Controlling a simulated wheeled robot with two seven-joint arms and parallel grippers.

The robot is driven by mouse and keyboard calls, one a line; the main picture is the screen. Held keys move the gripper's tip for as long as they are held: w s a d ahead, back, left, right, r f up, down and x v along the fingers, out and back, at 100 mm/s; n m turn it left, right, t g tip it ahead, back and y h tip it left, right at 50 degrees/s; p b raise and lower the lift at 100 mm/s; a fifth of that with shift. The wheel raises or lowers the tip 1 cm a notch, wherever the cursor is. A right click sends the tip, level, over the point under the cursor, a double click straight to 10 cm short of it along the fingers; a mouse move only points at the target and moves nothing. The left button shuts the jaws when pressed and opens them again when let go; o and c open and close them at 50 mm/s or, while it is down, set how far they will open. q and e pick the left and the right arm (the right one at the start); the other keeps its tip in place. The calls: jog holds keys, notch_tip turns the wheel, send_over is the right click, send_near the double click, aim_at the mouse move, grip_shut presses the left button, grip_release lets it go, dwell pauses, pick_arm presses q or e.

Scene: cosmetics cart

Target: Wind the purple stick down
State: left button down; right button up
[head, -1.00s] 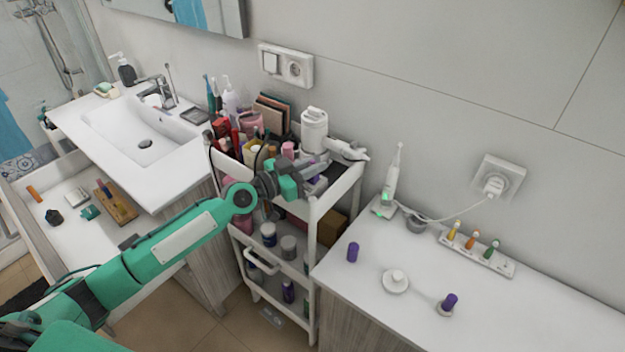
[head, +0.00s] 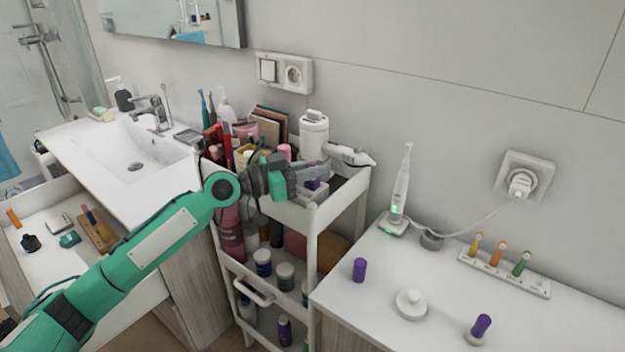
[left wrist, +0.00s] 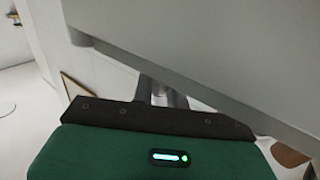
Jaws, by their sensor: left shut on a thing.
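A short purple stick (head: 481,326) stands in a small pale base at the front right of the white counter, slightly tilted. A separate purple cylinder (head: 359,269) stands upright further left on the counter. My left gripper (head: 312,190) is over the front right of the cart's top tray, well left of both. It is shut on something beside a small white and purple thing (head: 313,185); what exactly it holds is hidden. In the left wrist view a pale panel fills the upper part and the fingertips are mostly hidden. My right gripper is not in view.
The white cart (head: 313,250) is crowded with bottles, brushes and a white dryer-like device (head: 350,155). On the counter (head: 400,335) are a white round-knobbed dish (head: 411,304), a charging toothbrush (head: 400,190) and a rack of small coloured items (head: 505,270).

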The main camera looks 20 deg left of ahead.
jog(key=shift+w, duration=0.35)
pick_arm(q)
jog(key=c, duration=1.4)
grip_release()
jog(key=shift+s, duration=0.1)
